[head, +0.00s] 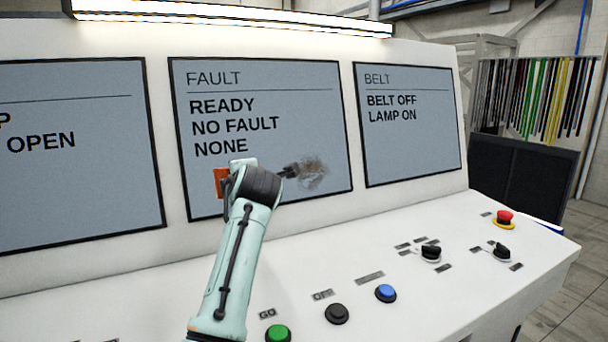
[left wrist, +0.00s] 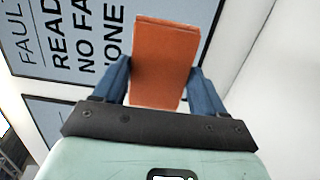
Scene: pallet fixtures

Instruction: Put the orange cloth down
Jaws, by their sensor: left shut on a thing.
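The orange cloth (left wrist: 165,58) is a folded, flat block in the left wrist view. My left gripper (left wrist: 162,80) is shut on it, with one blue finger on each side. In the head view, the cloth (head: 221,183) shows as a small orange patch in front of the middle screen, mostly hidden behind my arm. My left gripper (head: 229,180) is also largely hidden there. I cannot tell whether the cloth touches the screen. My right gripper is in neither view.
The middle screen (head: 265,90) has a brown-grey smudge (head: 313,173) at its lower right. The white sloping desk (head: 410,300) below carries green (head: 278,333), black (head: 337,314) and blue (head: 385,293) buttons, dark switches (head: 430,253) and a red emergency button (head: 504,217). Bare desk lies between them.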

